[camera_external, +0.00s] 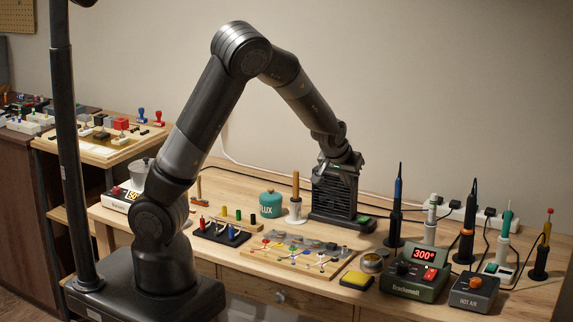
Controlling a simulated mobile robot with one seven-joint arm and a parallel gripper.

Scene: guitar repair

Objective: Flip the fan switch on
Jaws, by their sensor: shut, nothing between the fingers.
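The fan (335,198) is a dark box with a slatted grille, standing on a flat dark base at the back of the workbench. A small green patch (364,218), which may be its switch, shows at the right end of the base. Its on or off position is too small to tell. My gripper (338,164) is at the top of the fan, shut and empty. Its dark fingers blend into the fan's dark housing, so I cannot tell whether they touch it.
A soldering station (415,272) reading 300° and a hot air unit (474,291) stand at the front right. Several irons in stands are right of the fan. A teal flux pot (271,204) and a brush holder (296,212) are left.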

